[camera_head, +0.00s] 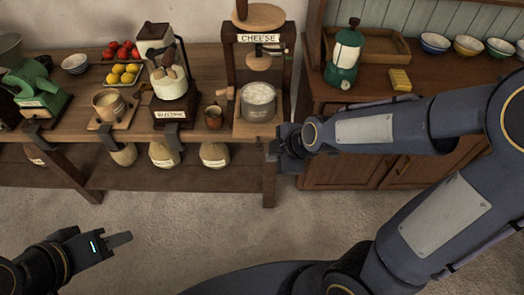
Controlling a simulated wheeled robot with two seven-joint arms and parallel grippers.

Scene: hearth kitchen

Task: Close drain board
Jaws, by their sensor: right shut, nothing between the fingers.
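A wooden press labelled CHEESE (259,38) stands at the right end of the long table, with a pale pot (258,100) under its plate. No part is clearly recognisable as the drain board; a board at the foot of the press (246,129) shows only in part. My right gripper (273,150) is shut and empty, just below the table's front edge, in front of the press's right side. Whether it touches anything cannot be seen. My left gripper (122,239) is low at the bottom left, over the floor, away from the table; its finger opening is not clear.
On the long table (209,72) stand a green scale (36,90), a lemon tray, a blender-like machine (168,75) and a copper mug (213,116). Several jars sit on the lower shelf. A cabinet (340,165) with a green lantern (344,58) is at right. The floor in front is clear.

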